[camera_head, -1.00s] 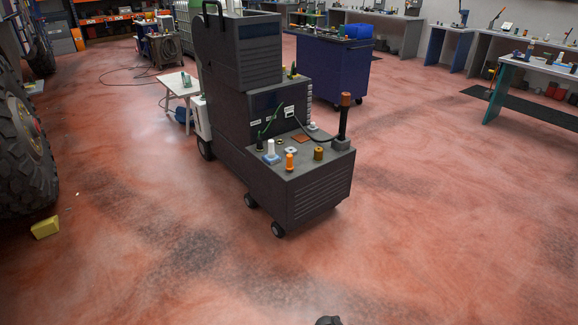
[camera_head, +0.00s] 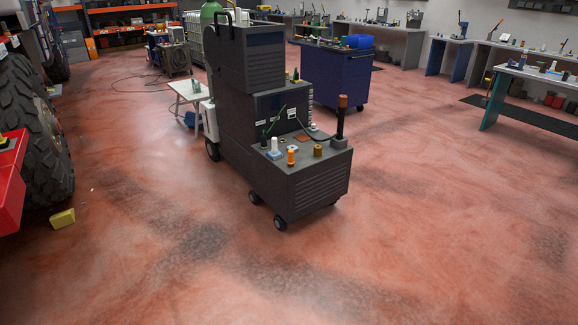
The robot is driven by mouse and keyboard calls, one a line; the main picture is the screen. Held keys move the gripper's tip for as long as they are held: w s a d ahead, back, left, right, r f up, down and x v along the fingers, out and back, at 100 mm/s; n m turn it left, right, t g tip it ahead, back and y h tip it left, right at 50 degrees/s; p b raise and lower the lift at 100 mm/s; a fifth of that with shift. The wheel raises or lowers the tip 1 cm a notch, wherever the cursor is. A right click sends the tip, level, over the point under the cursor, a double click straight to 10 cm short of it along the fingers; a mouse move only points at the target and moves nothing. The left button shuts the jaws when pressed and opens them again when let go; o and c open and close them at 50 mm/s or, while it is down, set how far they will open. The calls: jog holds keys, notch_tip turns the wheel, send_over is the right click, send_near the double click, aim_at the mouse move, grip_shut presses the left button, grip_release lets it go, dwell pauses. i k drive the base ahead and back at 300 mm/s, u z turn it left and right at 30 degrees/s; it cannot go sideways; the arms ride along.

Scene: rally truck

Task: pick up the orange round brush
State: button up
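A small upright orange piece (camera_head: 291,156) stands on the low front top of a dark grey wheeled machine (camera_head: 300,192). It may be the orange round brush, but it is too small to be sure. A taller dark post with an orange-brown top (camera_head: 342,101) stands at that top's right corner. My gripper is not in view.
A white cylinder on a blue base (camera_head: 274,149) and a brass-coloured piece (camera_head: 318,150) flank the orange piece. Large tyres (camera_head: 35,130), a red box edge (camera_head: 10,185) and a yellow block (camera_head: 62,218) are at left. The red floor in front is clear.

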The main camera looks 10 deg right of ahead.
aim_at(290, 161)
jog(key=u, duration=0.4)
jog(key=i, duration=0.5)
jog(key=u, duration=0.8)
jog(key=i, duration=1.5)
jog(key=z, duration=0.3)
jog(key=i, duration=1.1)
jog(key=z, duration=0.5)
